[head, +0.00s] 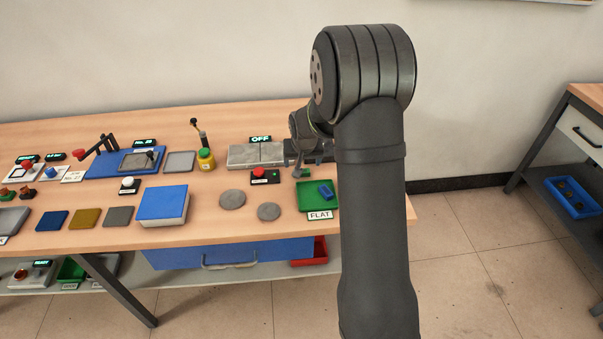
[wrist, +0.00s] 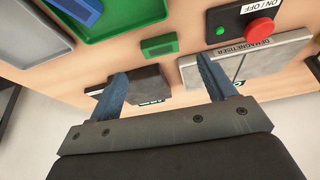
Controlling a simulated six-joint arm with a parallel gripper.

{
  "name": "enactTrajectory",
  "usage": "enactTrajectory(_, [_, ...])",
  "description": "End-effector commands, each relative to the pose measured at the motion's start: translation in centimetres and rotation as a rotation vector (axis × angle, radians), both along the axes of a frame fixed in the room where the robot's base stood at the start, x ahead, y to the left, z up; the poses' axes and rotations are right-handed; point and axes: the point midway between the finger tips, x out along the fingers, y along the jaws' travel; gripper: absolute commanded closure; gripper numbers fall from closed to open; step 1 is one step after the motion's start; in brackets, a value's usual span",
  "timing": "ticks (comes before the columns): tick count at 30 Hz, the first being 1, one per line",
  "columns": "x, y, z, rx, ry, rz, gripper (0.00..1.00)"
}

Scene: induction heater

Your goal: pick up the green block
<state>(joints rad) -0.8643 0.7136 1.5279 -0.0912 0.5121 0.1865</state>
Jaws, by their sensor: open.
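The green block (wrist: 159,45) is a small rectangular block lying on the wooden table. In the wrist view it is ahead of the gap between my fingers, next to a corner of the green tray (wrist: 138,13). In the head view the green block (head: 301,173) shows small, just behind the tray and below my gripper (head: 309,160). My gripper (wrist: 161,70) is open, with two blue fingers spread wide and nothing between them. My arm hides part of the table on the right.
A blue block (head: 325,191) lies in the green tray labelled FLAT. A black box with a red button (head: 259,175) stands left of the green block. Grey demagnetiser plates (head: 257,154) are behind the box. Two grey discs (head: 232,199) lie on the table to the left.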

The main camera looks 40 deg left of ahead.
Motion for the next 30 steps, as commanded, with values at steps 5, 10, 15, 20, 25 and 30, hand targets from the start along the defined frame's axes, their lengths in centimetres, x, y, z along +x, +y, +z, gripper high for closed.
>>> enactTrajectory(5, [0.5, 0.4, -1.3, 0.001, 0.000, -0.001, 0.24])
enactTrajectory(10, [0.8, 0.7, -2.4, 0.000, 0.001, -0.001, 0.24])
enactTrajectory(15, [1.5, 1.5, -4.5, 0.000, 0.001, -0.001, 0.24])
enactTrajectory(20, [1.9, 1.9, -5.9, 0.001, 0.001, -0.001, 0.24])
enactTrajectory(25, [2.0, 2.0, -6.1, 0.002, 0.000, -0.001, 0.24])
enactTrajectory(30, [2.0, 2.0, -6.1, 0.002, 0.000, -0.001, 0.31])
